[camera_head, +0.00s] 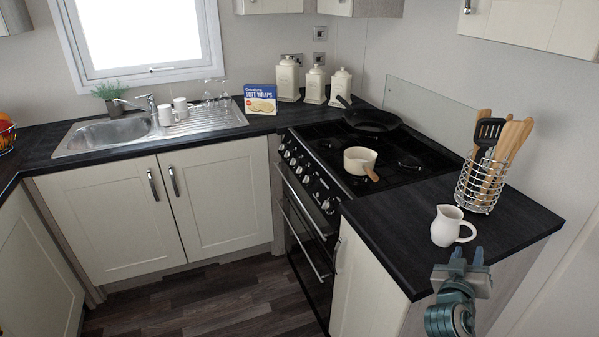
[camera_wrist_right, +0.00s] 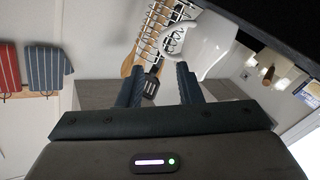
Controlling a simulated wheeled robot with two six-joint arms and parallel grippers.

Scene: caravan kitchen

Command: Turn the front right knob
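The stove (camera_head: 390,160) has a row of knobs (camera_head: 299,170) along its front panel, which faces left in the head view. The knob closest to me (camera_head: 326,204) sits at the near end of the row, by the counter. I cannot tell from its look how far any knob is turned. My right gripper (camera_head: 468,257) is in front of the near counter end, to the right of the knobs and well apart from them. Its two fingers stand apart with nothing between them, as the right wrist view (camera_wrist_right: 158,82) shows. No knob is visible in the wrist view. My left gripper is out of view.
A white jug (camera_head: 447,226) and a wire utensil holder (camera_head: 478,186) stand on the near counter (camera_head: 400,225). A saucepan (camera_head: 358,159) and a black frying pan (camera_head: 372,120) are on the hob. The floor (camera_head: 215,300) before the oven is clear.

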